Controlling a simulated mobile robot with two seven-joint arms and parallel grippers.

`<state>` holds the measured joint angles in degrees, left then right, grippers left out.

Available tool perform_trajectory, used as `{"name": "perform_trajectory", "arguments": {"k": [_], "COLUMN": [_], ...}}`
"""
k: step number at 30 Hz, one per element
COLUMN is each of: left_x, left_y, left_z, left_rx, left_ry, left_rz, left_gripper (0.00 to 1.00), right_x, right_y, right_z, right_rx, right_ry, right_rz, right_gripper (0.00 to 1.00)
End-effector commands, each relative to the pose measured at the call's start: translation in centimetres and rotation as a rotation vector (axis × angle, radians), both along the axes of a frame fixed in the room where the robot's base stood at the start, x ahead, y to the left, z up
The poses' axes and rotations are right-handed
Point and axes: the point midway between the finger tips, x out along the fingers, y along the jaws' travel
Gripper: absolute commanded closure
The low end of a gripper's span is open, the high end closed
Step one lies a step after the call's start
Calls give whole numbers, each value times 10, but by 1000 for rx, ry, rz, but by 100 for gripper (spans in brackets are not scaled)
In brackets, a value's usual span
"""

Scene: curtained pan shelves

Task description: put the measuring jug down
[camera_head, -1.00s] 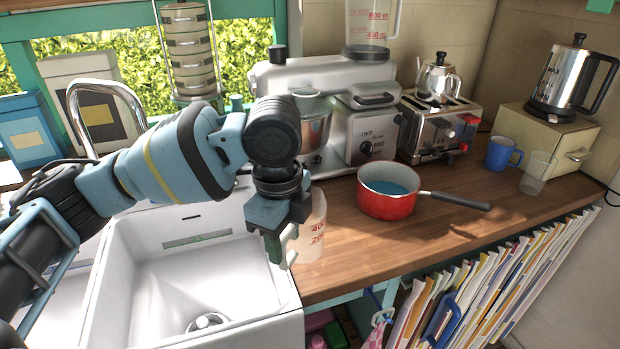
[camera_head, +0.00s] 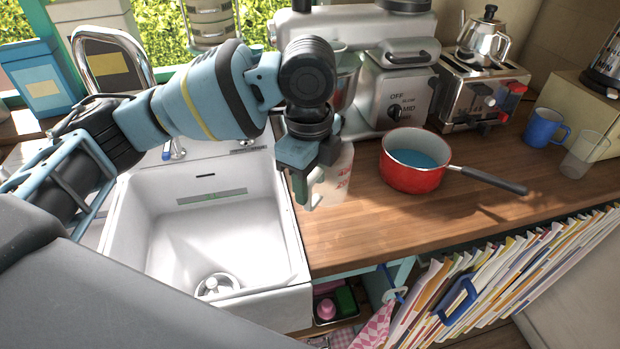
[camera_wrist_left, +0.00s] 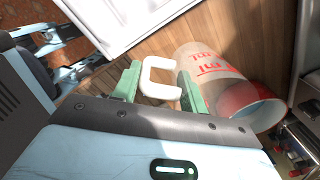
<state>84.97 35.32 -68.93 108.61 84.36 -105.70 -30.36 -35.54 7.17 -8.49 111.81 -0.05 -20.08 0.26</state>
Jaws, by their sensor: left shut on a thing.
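The measuring jug (camera_head: 338,178) is a see-through cup with red markings and a pale handle. It is upright at the counter's edge beside the sink, partly hidden behind my left gripper (camera_head: 303,193). In the left wrist view the jug (camera_wrist_left: 212,72) lies to the right of the fingers, and its handle (camera_wrist_left: 158,78) is between them. My left gripper (camera_wrist_left: 158,90) is shut on that handle. I cannot tell whether the jug's base touches the wooden counter (camera_head: 370,232). My right gripper is not in view.
A red saucepan (camera_head: 411,178) with blue contents stands right of the jug, its handle pointing right. The white sink (camera_head: 150,215) is to the left. A mixer (camera_head: 395,95) and toaster (camera_head: 478,92) stand behind. Bare counter lies in front of the saucepan.

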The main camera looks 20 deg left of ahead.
Motion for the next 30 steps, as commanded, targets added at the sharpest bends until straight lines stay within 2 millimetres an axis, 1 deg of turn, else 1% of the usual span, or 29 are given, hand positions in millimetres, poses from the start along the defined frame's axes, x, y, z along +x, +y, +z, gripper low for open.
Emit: {"name": "perform_trajectory", "arguments": {"k": [9,15,20,30], "left_x": [0,0,0,0], "left_y": [0,0,0,0], "left_z": [-32,-44,-47,-48], "left_rx": [-1,0,-1,-1], "left_ry": [0,-2,-3,-4], "left_rz": [-1,-1,-1,-1], "left_gripper": [100,100,100,100], "right_x": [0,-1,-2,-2], "right_y": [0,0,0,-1], "right_z": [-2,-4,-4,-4], "right_rx": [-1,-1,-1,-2], "right_ry": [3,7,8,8], "right_rz": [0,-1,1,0], "right_gripper": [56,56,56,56]}}
